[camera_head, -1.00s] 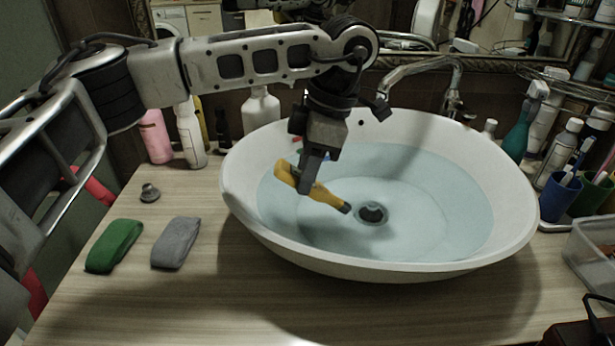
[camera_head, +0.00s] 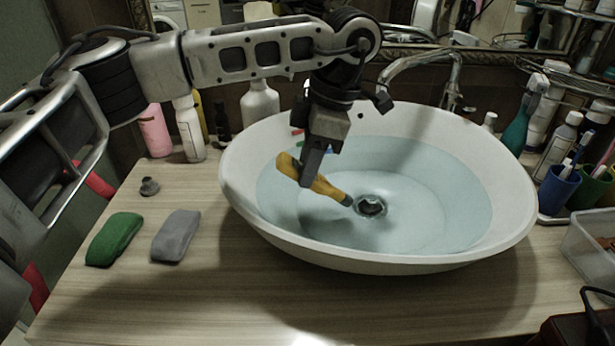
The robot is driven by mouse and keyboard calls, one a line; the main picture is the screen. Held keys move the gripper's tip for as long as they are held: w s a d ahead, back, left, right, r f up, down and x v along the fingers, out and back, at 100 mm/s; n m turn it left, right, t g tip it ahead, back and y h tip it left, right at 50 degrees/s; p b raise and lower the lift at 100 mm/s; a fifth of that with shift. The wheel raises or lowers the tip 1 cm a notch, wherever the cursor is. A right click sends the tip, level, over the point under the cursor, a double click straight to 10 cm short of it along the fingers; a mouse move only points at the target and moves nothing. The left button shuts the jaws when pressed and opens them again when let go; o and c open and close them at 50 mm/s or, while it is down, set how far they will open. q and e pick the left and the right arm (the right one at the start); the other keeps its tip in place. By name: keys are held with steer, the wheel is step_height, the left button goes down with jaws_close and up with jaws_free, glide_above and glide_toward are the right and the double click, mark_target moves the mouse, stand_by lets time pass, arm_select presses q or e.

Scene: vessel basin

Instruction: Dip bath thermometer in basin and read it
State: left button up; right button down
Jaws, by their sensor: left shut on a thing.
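The white basin (camera_head: 240,205) stands on the wooden counter and holds clear bluish water. My left gripper (camera_head: 308,178) is over the left part of the basin, pointing down, shut on the yellow bath thermometer (camera_head: 326,188). The thermometer is tilted, with its dark tip low to the right, near the drain (camera_head: 370,206). I cannot tell how deep the tip is in the water. No reading can be made out. My right gripper is not in view.
A green block (camera_head: 114,239), a grey block (camera_head: 175,236) and a small grey stopper (camera_head: 149,187) lie left of the basin. Bottles stand behind at left. A chrome faucet (camera_head: 425,62) is behind. Cups (camera_head: 557,190) and a clear bin (camera_head: 588,245) stand right. The front counter is clear.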

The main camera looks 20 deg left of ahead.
arm_select(q)
steer(key=shift+s+a, duration=0.1)
steer(key=shift+a, duration=0.1)
steer(key=shift+d, duration=0.15)
steer(key=shift+w+d, duration=0.25)
steer(key=shift+d, duration=0.2)
steer(key=shift+a, duration=0.15)
steer(key=shift+s+a, duration=0.25)
steer(key=shift+a, duration=0.2)
steer(key=shift+w+d, duration=0.1)
steer(key=shift+d, duration=0.1)
stand_by(0.3)
steer(key=shift+w+d, duration=0.15)
steer(key=shift+d, duration=0.25)
